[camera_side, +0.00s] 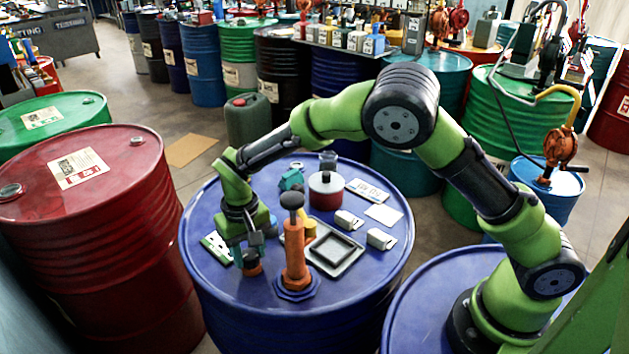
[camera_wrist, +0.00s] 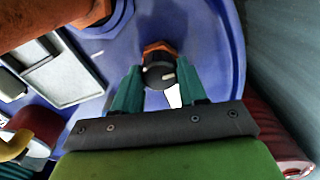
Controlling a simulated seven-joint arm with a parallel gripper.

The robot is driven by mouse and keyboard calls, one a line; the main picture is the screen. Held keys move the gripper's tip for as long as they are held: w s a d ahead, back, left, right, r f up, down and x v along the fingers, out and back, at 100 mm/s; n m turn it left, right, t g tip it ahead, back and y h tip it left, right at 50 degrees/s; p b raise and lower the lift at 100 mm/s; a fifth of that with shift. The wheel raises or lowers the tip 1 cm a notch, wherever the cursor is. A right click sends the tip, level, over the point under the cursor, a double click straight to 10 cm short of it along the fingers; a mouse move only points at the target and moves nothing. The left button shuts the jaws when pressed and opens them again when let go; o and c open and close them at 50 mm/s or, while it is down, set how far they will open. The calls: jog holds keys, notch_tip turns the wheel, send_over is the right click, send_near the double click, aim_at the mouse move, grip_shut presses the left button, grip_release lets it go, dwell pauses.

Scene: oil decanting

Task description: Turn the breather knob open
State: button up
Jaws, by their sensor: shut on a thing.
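The breather knob (camera_wrist: 157,76) is a round dark cap with a short pale mark, set on an orange hexagonal base (camera_wrist: 160,48). In the side view my gripper (camera_side: 250,252) stands over the orange base (camera_side: 252,269) near the left front of the blue drum's top (camera_side: 225,290). The knob itself is mostly hidden there by the fingers.
An orange hand pump (camera_side: 296,262) stands upright just right of my gripper. A grey tray (camera_side: 335,249), a red can (camera_side: 326,192), small white boxes (camera_side: 381,239) and a white-and-green card (camera_side: 216,248) sit around on the drum. The drum's right front is bare.

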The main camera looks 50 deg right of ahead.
jog(key=shift+m, duration=0.3)
jog(key=m, duration=0.8)
jog(key=shift+d+r+m, duration=0.1)
jog(key=shift+m, duration=0.3)
jog(key=m, duration=0.4)
jog(key=shift+s+m, duration=0.1)
jog(key=shift+m, duration=2.1)
jog(key=o, duration=1.1)
jog(key=shift+c, duration=0.2)
